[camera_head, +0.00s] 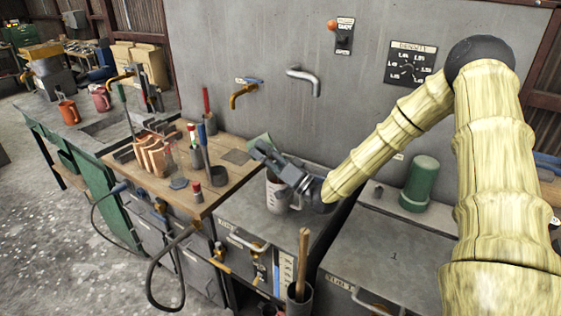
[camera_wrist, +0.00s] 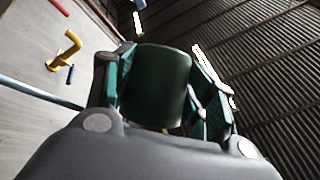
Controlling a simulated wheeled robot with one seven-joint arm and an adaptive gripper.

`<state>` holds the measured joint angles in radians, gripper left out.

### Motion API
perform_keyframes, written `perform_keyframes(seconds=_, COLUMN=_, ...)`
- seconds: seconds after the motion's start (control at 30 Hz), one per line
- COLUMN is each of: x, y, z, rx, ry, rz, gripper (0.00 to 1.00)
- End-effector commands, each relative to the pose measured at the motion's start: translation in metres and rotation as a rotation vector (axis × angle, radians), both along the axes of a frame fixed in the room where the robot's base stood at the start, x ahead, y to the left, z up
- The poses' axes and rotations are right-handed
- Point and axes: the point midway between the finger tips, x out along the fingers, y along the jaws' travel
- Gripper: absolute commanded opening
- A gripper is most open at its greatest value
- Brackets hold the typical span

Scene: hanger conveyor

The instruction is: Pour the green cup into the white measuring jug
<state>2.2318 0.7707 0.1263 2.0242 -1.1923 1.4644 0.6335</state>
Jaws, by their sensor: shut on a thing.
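My gripper (camera_head: 267,153) is shut on the green cup (camera_head: 260,143), which shows only as a small green patch past the fingers. In the wrist view the cup (camera_wrist: 157,86) fills the space between both fingers of my gripper (camera_wrist: 160,92). The cup looks tilted; its contents are hidden. The white measuring jug (camera_head: 276,194) stands on the grey cabinet top below my gripper. My gripper and wrist cover part of its top and right side. The cup is above and slightly left of the jug in the head view, apart from it.
A large green cylinder (camera_head: 420,184) stands to the right behind my arm. A wall spout (camera_head: 304,82) and yellow tap (camera_head: 243,93) stick out above. A container with a wooden handle (camera_head: 303,262) is in front.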

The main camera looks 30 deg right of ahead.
Motion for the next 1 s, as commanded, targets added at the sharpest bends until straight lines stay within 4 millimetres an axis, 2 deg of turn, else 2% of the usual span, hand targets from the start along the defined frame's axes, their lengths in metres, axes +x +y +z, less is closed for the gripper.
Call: perform_keyframes(seconds=1.0, x=0.0000, y=-0.0004, z=-0.0024, rx=0.052, ry=-0.017, rz=-0.001, gripper=0.27)
